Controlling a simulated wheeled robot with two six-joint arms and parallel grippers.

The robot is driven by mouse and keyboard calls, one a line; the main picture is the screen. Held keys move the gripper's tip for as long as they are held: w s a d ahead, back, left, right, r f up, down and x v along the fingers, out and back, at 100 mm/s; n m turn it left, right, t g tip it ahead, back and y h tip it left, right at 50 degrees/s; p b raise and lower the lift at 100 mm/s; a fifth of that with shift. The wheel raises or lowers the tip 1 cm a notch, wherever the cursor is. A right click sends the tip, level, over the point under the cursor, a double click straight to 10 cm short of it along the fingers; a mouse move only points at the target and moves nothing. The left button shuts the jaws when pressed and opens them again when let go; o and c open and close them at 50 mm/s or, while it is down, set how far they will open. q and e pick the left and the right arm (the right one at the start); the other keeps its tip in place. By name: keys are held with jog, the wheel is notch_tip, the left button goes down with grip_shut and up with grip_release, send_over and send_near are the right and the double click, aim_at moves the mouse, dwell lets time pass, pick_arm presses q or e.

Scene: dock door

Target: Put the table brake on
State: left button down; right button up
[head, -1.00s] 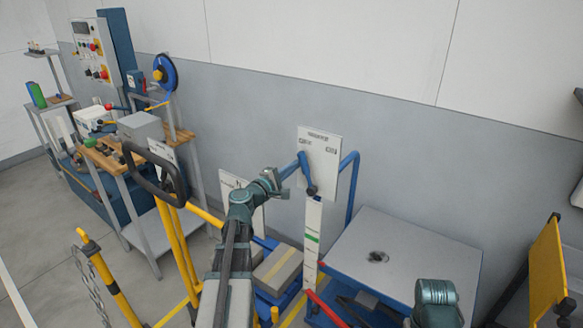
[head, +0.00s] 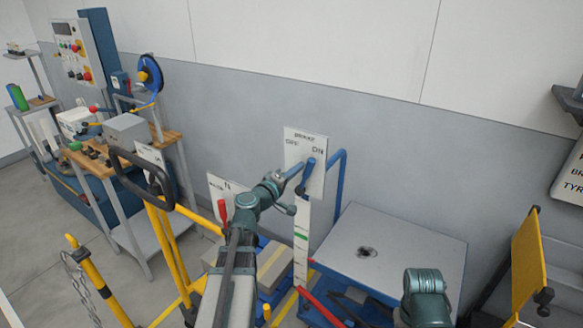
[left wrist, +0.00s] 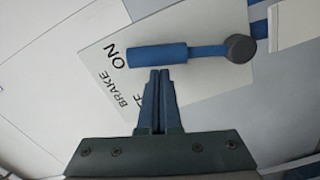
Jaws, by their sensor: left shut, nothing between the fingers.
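The brake panel (head: 292,142) is a white plate with OFF at left and ON at right, standing behind the lift table (head: 410,240). Its blue brake lever (head: 309,168) leans up and right, with its grip by the ON mark. In the left wrist view the lever's blue grip (left wrist: 157,56) lies beside the word ON, and its dark round pivot (left wrist: 240,47) is at the right. My left gripper (head: 298,170) is shut and empty, just left of the lever. Its fingertips (left wrist: 160,73) are close against the grip; I cannot tell whether they touch. My right gripper is out of view.
A yellow-framed cart with a black handle (head: 142,175) stands left of my left arm. A red-handled lever (head: 222,210) is near that arm. A workbench with a control box (head: 75,48) is at far left. A yellow panel (head: 527,262) stands at right.

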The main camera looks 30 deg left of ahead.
pick_arm(q)
jog(key=shift+d, duration=0.5)
jog(key=shift+s, duration=0.1)
dwell(0.3)
